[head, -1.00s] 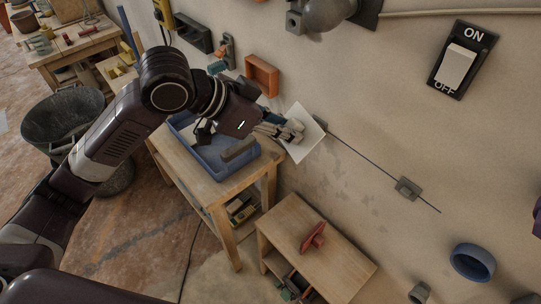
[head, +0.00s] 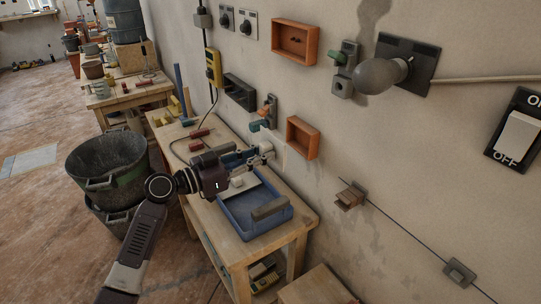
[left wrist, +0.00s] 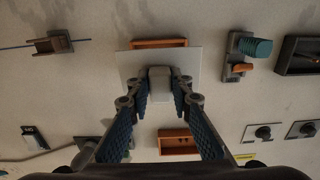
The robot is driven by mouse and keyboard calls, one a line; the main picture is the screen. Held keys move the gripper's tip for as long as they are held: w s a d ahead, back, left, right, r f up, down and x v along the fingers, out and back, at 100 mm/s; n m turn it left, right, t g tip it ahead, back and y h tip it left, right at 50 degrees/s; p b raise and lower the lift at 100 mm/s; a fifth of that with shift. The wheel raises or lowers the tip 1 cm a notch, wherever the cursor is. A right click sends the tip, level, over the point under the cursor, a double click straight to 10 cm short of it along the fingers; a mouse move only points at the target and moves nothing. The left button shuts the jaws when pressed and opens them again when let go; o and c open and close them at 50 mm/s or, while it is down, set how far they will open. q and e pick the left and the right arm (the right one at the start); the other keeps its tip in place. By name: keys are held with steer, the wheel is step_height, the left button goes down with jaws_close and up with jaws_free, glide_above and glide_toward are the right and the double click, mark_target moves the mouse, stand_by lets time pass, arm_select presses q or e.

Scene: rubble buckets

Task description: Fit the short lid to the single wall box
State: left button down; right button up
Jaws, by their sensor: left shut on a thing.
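My left gripper (head: 265,153) is shut on the pale block handle (left wrist: 160,84) of a thin white square lid, the short lid (left wrist: 187,62). In the head view the lid is almost edge-on and hard to make out. The single wall box seems to be the lower orange box (head: 302,138), open-fronted on the wall. The gripper is just left of and below it. In the left wrist view the lid hides most of this box (left wrist: 158,43); only its edge shows above the lid. I cannot tell whether they touch. My right gripper is not in view.
A larger orange box (head: 296,41) is higher on the wall. A teal-knobbed fitting (head: 262,122) and a dark box (head: 239,91) are to the left. Below, a blue tray (head: 240,226) with a grey block (head: 270,209) stands on the wooden bench (head: 310,219). Black buckets (head: 105,165) stand left.

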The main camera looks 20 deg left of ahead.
arm_select(q)
steer(key=shift+d+b, duration=0.1)
steer(key=shift+b, duration=0.5)
steer(key=shift+b+x, duration=0.7)
steer(key=shift+x, duration=2.05)
steer(key=c, duration=2.5)
jaws_free()
jaws_close()
